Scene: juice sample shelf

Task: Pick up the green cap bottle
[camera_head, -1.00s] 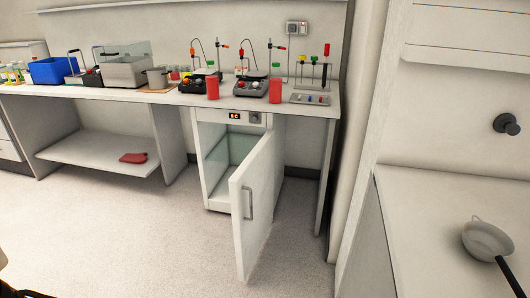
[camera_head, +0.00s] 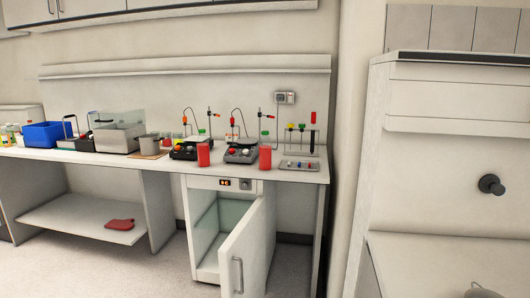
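Two red-filled bottles stand on the long bench. One red bottle (camera_head: 204,155) is in front of the left stirrer, with a small green spot at its top. The other red bottle (camera_head: 265,158) is in front of the right stirrer, with a green cap (camera_head: 265,133) visible above a pale neck. Small bottles (camera_head: 8,135) with coloured tops stand at the far left, too small to tell cap colours surely. My gripper is not in view.
Two dark stirrers (camera_head: 241,151) with stands, a tube rack (camera_head: 300,138), a blue crate (camera_head: 48,134) and a grey box (camera_head: 119,138) crowd the bench (camera_head: 160,172). Below, an open cabinet door (camera_head: 245,252) sticks out. A red item (camera_head: 119,224) lies on the low shelf.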

